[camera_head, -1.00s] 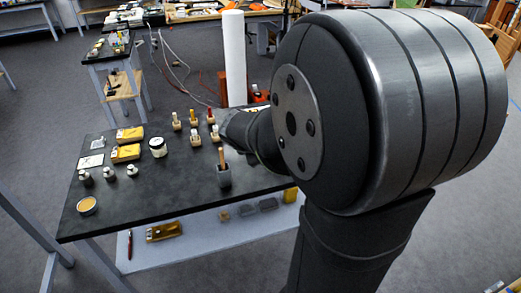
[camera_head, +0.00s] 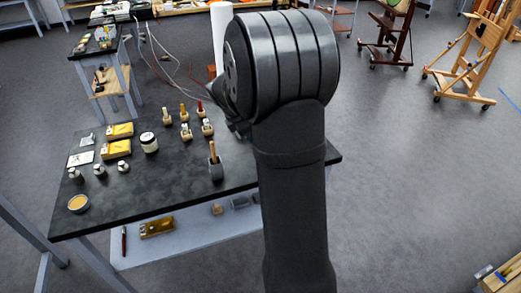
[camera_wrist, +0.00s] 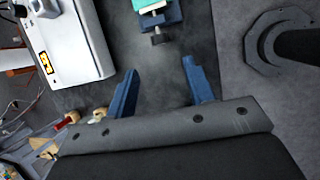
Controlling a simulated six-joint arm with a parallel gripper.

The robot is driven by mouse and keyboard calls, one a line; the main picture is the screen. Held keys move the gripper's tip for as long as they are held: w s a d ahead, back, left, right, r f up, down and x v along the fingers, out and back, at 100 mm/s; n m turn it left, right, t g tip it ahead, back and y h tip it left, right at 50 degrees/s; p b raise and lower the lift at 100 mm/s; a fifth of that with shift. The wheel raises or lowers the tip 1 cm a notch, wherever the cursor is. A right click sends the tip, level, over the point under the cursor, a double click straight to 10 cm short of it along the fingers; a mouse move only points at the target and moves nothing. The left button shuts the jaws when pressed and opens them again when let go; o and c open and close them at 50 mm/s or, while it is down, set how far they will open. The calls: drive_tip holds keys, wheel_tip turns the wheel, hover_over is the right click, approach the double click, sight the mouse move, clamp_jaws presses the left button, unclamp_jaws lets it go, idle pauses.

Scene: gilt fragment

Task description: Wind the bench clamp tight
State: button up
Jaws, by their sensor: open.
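In the wrist view, a blue clamp (camera_wrist: 172,14) with a dark screw end (camera_wrist: 160,38) shows at the top edge, cut off by the frame. A green piece (camera_wrist: 146,5) lies at its top; I cannot tell how firmly it is held. My gripper (camera_wrist: 161,88) is open, its two blue fingers apart with nothing between them. The clamp's screw end lies ahead of the gap between the fingers, apart from them. In the head view my arm hides the gripper and the clamp.
The dark bench (camera_head: 140,198) carries small bottles, yellow boxes (camera_head: 116,149), a jar (camera_head: 149,143) and a grey holder (camera_head: 216,171). In the wrist view, a white box (camera_wrist: 70,45) stands left of the clamp, and several wooden-based items lie by the left finger.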

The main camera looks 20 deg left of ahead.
drive_tip(key=x, duration=1.1)
drive_tip(key=shift+r, duration=0.1)
drive_tip(key=c, duration=1)
